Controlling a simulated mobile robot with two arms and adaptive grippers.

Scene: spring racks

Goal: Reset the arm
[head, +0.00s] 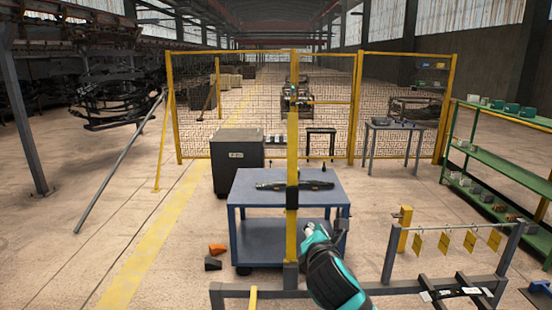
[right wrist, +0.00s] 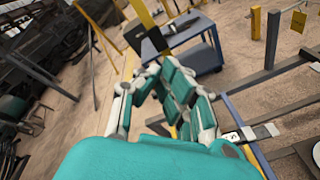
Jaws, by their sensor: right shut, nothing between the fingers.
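My right arm reaches up from the bottom of the head view, and its teal and grey gripper (head: 314,232) is in front of the blue cart. In the right wrist view its fingers (right wrist: 162,70) come together at the tips, shut with nothing held. A yellow post (head: 292,180) rises just left of the gripper in the head view. I cannot tell whether they touch. My left gripper is not in either view.
A blue cart (head: 253,198) with a dark part (head: 290,185) on top stands ahead. A rack frame (head: 450,268) with yellow tags is at the lower right, and a green shelf (head: 508,170) is at the right. Orange and black wedges (head: 217,249) lie on the floor. The left floor is mostly clear.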

